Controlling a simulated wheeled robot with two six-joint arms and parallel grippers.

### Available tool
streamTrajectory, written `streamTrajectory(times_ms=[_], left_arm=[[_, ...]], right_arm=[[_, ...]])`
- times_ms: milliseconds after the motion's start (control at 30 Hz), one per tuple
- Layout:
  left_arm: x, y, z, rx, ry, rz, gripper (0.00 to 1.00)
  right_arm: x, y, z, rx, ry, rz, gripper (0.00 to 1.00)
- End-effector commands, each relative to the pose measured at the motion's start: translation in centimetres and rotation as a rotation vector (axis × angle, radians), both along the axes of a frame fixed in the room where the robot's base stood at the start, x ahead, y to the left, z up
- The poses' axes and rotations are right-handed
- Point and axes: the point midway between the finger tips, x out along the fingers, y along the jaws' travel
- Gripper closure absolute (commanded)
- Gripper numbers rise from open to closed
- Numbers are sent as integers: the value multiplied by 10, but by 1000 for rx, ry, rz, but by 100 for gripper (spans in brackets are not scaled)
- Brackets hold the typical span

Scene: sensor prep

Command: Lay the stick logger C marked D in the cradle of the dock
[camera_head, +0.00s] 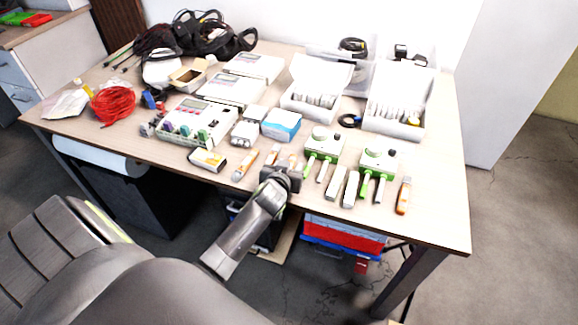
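Several small stick-shaped devices lie along the table's front: an orange and white one (244,165), a second orange one (272,154), two pale ones (336,181) side by side, and an orange one (404,196) at the right. Their letters are too small to read, so I cannot tell which is logger C. I cannot tell for sure which device is the dock. My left gripper (286,172) is over the front edge, close to the orange sticks, and hides part of what lies behind it. Its fingers are too small and dark to read. My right gripper is not in view.
Two green and white devices (323,143) with prongs stand just right of my gripper. A white instrument (196,115) with coloured knobs, a blue and white box (281,125) and clear bins (397,112) fill the table behind. A red cable coil (113,104) lies left.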

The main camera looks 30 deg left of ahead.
Motion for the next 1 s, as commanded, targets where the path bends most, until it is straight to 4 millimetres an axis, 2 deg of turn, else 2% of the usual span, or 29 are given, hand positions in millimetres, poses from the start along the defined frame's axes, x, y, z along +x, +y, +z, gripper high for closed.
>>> streamTrajectory(times_ms=[367, 667, 1000], left_arm=[[-3, -1, 2, -1, 0, 0, 57], [-43, -10, 19, -1, 0, 2, 57], [-101, -28, 45, -4, 0, 3, 57]], right_arm=[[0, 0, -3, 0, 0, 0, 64], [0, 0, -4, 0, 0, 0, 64], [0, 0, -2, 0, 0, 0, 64]])
